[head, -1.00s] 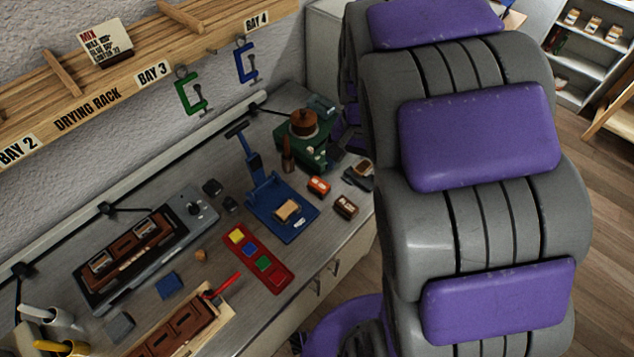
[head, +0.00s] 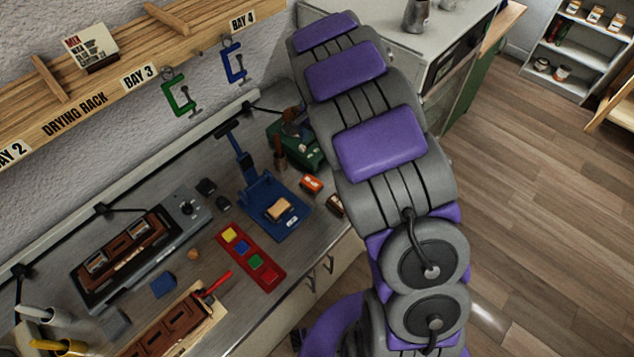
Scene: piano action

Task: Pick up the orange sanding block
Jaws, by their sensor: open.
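A small orange block (head: 312,184), which looks like the sanding block, lies on the grey workbench (head: 207,262), right of the blue stand and close to my arm. A pale marking shows on it. A dark brown block (head: 335,204) lies just below it, partly covered by my arm. My gripper is not visible; my grey and purple arm fills the middle right of the picture and hides what is behind it.
A blue press stand (head: 262,195) holds a tan block. A green machine (head: 300,150) stands behind, partly hidden by my arm. A red tray (head: 250,257) with coloured squares lies in front. A grey cabinet (head: 385,22) stands beyond, with bare floor to the right.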

